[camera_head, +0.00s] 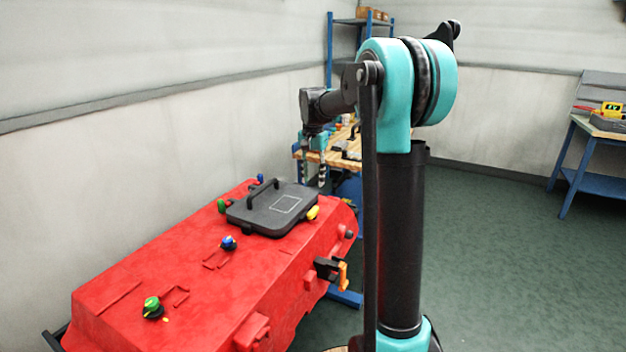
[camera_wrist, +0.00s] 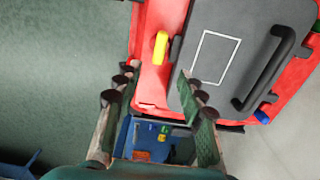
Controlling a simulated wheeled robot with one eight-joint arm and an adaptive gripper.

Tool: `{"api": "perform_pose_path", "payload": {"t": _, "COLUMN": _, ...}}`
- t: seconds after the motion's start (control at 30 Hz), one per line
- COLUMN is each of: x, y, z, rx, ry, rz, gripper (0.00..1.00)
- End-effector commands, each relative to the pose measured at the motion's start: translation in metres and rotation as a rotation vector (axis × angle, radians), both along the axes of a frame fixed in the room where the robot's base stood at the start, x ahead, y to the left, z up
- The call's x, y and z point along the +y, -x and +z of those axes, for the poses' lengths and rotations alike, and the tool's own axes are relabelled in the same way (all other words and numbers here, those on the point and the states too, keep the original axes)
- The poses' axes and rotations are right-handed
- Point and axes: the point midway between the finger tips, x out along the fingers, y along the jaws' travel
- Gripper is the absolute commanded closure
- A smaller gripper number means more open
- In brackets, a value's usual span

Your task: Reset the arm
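My gripper (camera_head: 313,172) hangs pointing down from my arm, above and behind the far end of the red tank (camera_head: 205,280). In the wrist view my gripper (camera_wrist: 155,110) has its two fingers spread wide apart with nothing between them. It is apart from the tank and its lid. The dark grey lid (camera_head: 280,222) with a black handle sits on the tank's far end. The lid also shows at the upper right in the wrist view (camera_wrist: 240,60).
Green (camera_head: 152,307), blue (camera_head: 228,243) and yellow (camera_head: 313,212) knobs stick up from the tank. A wooden-topped workbench (camera_head: 342,160) with small items stands behind it. A blue table (camera_head: 600,130) is at far right. Green floor (camera_head: 510,260) on the right is clear.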

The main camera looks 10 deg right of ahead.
Motion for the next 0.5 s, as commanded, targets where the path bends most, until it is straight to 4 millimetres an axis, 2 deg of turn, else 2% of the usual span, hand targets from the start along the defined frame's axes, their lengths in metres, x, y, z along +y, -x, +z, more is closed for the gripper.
{"api": "perform_pose_path", "payload": {"t": 0.13, "x": -0.001, "y": 0.006, "z": -0.003, "rx": -0.007, "ry": -0.001, "rz": 0.012, "gripper": 0.60}}
{"api": "perform_pose_path", "payload": {"t": 0.27, "x": -0.008, "y": 0.032, "z": -0.017, "rx": -0.041, "ry": -0.002, "rz": 0.069, "gripper": 0.60}}
{"api": "perform_pose_path", "payload": {"t": 0.37, "x": -0.016, "y": 0.067, "z": -0.036, "rx": -0.085, "ry": 0.000, "rz": 0.144, "gripper": 0.60}}
{"api": "perform_pose_path", "payload": {"t": 0.5, "x": -0.026, "y": 0.123, "z": -0.068, "rx": -0.155, "ry": 0.012, "rz": 0.266, "gripper": 0.60}}
